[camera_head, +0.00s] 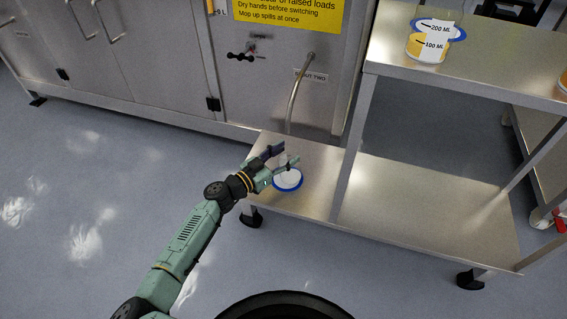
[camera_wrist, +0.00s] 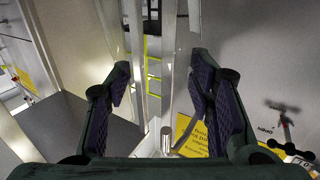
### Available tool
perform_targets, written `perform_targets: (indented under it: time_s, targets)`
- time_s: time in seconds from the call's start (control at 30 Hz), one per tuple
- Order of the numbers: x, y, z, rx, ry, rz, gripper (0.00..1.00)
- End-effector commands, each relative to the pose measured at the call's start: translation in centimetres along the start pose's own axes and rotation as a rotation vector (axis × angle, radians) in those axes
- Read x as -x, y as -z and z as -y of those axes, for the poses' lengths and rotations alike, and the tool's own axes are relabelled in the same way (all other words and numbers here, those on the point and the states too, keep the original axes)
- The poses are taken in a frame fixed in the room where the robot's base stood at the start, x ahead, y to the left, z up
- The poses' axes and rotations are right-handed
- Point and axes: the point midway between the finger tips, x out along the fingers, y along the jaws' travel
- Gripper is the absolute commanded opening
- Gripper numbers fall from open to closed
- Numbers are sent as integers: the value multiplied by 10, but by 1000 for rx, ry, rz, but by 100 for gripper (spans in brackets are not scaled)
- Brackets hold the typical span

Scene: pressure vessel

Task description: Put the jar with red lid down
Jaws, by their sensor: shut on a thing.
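My gripper (camera_head: 280,158) is above the left end of the low metal shelf (camera_head: 315,200).
A steel cabinet with a yellow sign (camera_head: 287,13) and a bent spout pipe (camera_head: 292,95) stands behind the shelf. The low shelf is clear to the right.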

Motion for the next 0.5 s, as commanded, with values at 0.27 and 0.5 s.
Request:
perform_targets:
  time_s: [0.27,0.5]
  targets:
    - [-5,-12,12,3,1,-3,8]
    - [-5,-38,12,1,1,0,2]
